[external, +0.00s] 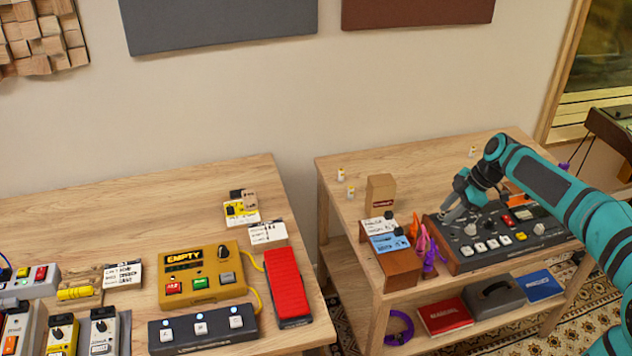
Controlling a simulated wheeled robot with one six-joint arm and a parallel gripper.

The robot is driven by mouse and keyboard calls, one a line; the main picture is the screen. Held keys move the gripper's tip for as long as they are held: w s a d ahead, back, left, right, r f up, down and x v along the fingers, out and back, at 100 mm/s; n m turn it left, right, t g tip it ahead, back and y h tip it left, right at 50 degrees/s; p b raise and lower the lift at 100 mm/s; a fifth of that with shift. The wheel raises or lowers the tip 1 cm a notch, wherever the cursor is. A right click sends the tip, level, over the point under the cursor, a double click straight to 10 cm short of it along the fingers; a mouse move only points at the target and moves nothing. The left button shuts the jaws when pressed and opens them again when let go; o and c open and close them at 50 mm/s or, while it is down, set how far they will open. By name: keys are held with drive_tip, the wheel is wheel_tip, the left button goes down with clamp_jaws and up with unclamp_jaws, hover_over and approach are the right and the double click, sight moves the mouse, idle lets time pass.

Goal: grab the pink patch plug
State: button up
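A small pink piece (422,240), which looks like the pink patch plug, stands among bright plugs at the left edge of the dark control panel on the right table. An orange one (414,225) is just behind it and a purple one (432,259) just in front. They overlap, so their exact shapes are hard to tell. My gripper (453,212) is over the panel's back left part, to the right of the plugs and apart from them. Its fingers are small and seen from the side; whether they are open does not show.
The control panel (466,261) has knobs and buttons under my arm. A wooden box (403,268) with cards stands left of the plugs, a cardboard box (380,192) behind. The left table holds a yellow device (202,276) and red pedal (287,286). The right table's back left is mostly clear.

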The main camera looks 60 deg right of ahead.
sight(425, 241)
drive_tip(key=shift+n+y, duration=0.4)
drive_tip(key=shift+y, duration=0.2)
drive_tip(key=w+f, duration=0.1)
drive_tip(key=f, duration=0.2)
drive_tip(key=w+f, duration=0.1)
drive_tip(key=f, duration=0.3)
drive_tip(key=w+f, duration=0.1)
drive_tip(key=f, duration=0.2)
drive_tip(key=shift+w+a+f, duration=0.1)
drive_tip(key=shift+w+f, duration=0.1)
drive_tip(key=shift+f, duration=0.1)
drive_tip(key=shift+x, duration=2.9)
drive_tip(key=shift+w, duration=0.1)
clamp_jaws()
drive_tip(key=shift+r, duration=0.15)
